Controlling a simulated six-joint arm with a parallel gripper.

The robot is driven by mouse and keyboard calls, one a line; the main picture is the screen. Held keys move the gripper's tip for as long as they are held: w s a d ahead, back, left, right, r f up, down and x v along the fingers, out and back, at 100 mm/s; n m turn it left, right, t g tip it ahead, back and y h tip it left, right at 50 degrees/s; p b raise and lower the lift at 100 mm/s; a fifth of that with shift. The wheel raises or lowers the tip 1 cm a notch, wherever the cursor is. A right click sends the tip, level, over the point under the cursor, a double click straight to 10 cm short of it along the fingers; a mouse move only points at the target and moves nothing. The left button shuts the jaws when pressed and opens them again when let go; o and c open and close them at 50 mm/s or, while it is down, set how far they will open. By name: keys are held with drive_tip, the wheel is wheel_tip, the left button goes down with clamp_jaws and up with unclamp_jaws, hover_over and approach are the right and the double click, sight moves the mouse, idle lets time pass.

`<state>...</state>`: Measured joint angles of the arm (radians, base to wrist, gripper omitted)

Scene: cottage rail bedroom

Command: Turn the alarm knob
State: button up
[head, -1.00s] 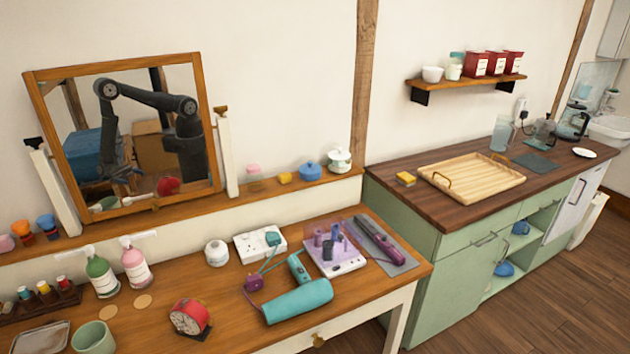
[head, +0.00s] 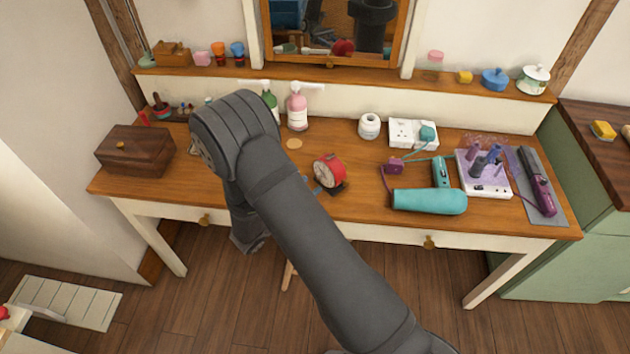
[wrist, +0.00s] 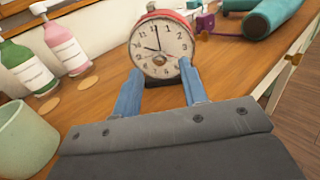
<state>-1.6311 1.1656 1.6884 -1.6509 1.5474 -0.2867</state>
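The red alarm clock (head: 329,171) stands on the wooden dressing table, left of the hair dryer. In the wrist view the clock (wrist: 163,36) faces me with its white dial. A small brownish knob (wrist: 159,60) shows low on the dial. My gripper (wrist: 162,74) has its two blue fingers apart, with tips near the lower left and lower right of the dial. Nothing is seen held between them. I cannot tell whether a fingertip touches the clock. In the head view my arm hides most of the gripper.
A teal hair dryer (head: 428,200) lies right of the clock, its cord near it. Green (wrist: 25,62) and pink (wrist: 66,48) bottles and a green cup (wrist: 26,140) stand to the left. A wooden box (head: 136,149) is at the table's left end.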

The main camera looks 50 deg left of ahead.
sight(318, 179)
drive_tip(key=shift+w+a, duration=0.15)
drive_tip(key=shift+w, duration=0.75)
drive_tip(key=shift+w+a, duration=0.15)
drive_tip(key=shift+w, duration=0.7)
clamp_jaws()
drive_tip(key=shift+m, duration=2.9)
unclamp_jaws()
drive_tip(key=shift+t, duration=0.3)
